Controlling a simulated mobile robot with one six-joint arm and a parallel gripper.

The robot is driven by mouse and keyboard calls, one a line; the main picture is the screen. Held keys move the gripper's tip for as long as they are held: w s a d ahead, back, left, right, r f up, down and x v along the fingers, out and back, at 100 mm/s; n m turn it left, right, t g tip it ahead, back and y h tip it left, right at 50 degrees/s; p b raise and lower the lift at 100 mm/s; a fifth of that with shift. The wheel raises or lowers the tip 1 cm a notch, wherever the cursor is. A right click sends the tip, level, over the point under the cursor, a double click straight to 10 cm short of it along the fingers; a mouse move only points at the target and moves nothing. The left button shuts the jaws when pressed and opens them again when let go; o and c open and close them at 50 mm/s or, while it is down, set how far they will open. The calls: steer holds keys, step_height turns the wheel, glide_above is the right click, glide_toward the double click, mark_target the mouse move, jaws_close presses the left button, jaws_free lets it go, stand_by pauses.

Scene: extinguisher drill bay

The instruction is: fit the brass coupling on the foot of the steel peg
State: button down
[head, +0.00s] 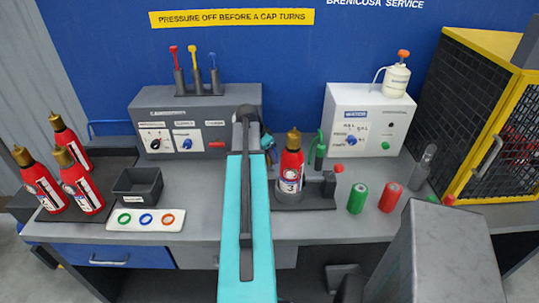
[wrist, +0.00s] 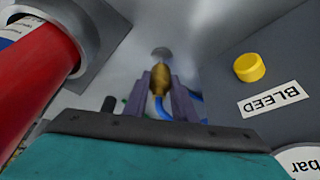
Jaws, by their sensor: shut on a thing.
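In the wrist view my gripper (wrist: 161,88) is shut on the brass coupling (wrist: 160,76), with a finger on each side of it. A blue hose (wrist: 185,108) shows behind and below the coupling. Just beyond the coupling is a small round grey metal shape (wrist: 162,54), which may be the steel peg; I cannot tell whether the two touch. In the head view my arm covers most of the gripper (head: 267,143), and coupling and peg cannot be made out there.
A red extinguisher (head: 290,172) stands in a dark holder (head: 305,204) right of my arm; it is close at left in the wrist view (wrist: 38,75). A grey cabinet (head: 155,113) with a yellow BLEED button (wrist: 249,67) is close at right. Green (head: 357,198) and red (head: 390,197) cylinders stand further right.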

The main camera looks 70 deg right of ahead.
steer(key=shift+f+b, duration=0.55)
steer(key=shift+f, duration=0.6)
steer(key=shift+f, duration=0.1)
steer(key=c, duration=1.4)
jaws_free()
steer(key=shift+b+v, duration=1.85)
steer(key=shift+v, duration=5.05)
steer(key=shift+d, duration=0.15)
